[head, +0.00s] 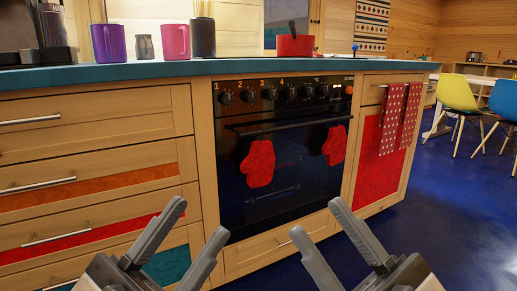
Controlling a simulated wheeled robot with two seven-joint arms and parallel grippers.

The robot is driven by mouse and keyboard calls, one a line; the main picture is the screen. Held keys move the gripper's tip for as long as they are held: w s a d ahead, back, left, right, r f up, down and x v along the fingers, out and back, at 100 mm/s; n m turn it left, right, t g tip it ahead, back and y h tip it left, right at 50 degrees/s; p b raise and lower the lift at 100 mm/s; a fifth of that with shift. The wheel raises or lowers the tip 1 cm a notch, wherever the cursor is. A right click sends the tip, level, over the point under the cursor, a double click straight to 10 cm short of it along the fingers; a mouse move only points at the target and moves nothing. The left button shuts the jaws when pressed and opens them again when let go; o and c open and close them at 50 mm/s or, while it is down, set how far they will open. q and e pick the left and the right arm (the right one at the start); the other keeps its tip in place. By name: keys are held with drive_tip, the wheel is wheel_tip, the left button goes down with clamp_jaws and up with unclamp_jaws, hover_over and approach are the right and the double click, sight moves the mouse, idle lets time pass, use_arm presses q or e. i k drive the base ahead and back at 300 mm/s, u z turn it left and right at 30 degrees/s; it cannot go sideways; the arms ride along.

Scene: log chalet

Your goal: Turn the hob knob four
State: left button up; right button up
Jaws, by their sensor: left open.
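The hob knob four (289,92) is a dark round knob under a yellow "4" on the black front panel of the oven (285,150). It sits in a row with several similar knobs, with those marked 1, 2 and 3 to its left. My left gripper (201,219) is open and empty, low in front of the drawers and well below the knobs. My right gripper (316,218) is open and empty, low in front of the oven's lower part. Neither gripper touches the panel.
Two red oven mitts (258,164) hang on the oven door handle (295,124). A red pot (295,45) stands on the teal counter (150,70), with mugs to its left. Red towels (391,118) hang at right. Blue floor is free at right, before the chairs (458,95).

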sight(290, 93)
drive_tip(key=k, duration=0.6)
drive_tip(key=u, duration=0.5)
drive_tip(key=i, duration=1.85)
drive_tip(key=z, duration=0.25)
